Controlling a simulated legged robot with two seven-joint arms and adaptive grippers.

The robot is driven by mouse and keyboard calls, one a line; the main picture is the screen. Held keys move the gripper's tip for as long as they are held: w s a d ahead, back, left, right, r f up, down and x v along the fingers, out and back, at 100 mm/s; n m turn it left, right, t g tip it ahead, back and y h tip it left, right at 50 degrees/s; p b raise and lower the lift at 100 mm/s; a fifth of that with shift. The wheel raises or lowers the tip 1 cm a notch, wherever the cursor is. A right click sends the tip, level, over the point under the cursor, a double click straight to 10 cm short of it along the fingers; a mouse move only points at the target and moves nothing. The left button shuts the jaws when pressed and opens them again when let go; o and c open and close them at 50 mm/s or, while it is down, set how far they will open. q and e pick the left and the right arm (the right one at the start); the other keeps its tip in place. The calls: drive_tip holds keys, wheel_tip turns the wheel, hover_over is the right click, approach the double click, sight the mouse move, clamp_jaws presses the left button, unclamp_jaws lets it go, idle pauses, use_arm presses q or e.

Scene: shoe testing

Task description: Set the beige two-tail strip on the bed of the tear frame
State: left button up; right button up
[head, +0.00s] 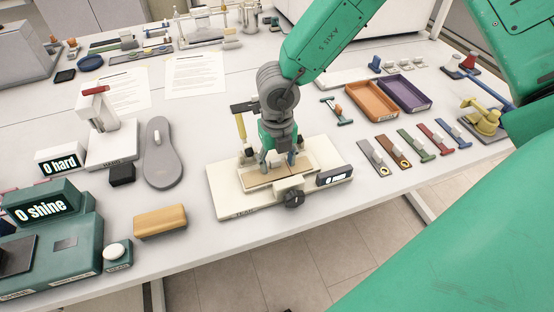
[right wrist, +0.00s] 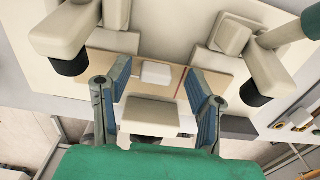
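The tear frame (head: 230,199) is a cream base with a dark knob and a small display at its front. A flat tan piece, which looks like the beige strip (head: 262,185), lies across its bed. In the right wrist view the tan piece (right wrist: 104,66) runs between the frame's clamps, with a thin red line on it. A small pale block (right wrist: 156,72) stands on it. My right gripper (head: 278,160) is low over the bed. Its blue-padded fingers (right wrist: 158,88) are apart on either side of the pale block, with gaps showing. My left gripper is not in view.
Several coloured strips with pale knobs (head: 411,145) lie in a row to the right, below orange (head: 371,116) and purple (head: 421,108) trays. A grey sole (head: 158,176) and a tan block (head: 160,221) lie to the left. The table's front edge is close to the frame.

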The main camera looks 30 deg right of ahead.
sight(277, 160)
drive_tip(key=shift+a, duration=0.1)
drive_tip(key=shift+a+r, duration=0.1)
drive_tip(key=shift+r, duration=0.2)
wheel_tip(277, 160, up, 11)
drive_tip(key=shift+d+r, duration=0.15)
drive_tip(key=shift+d, duration=0.05)
idle(0.4)
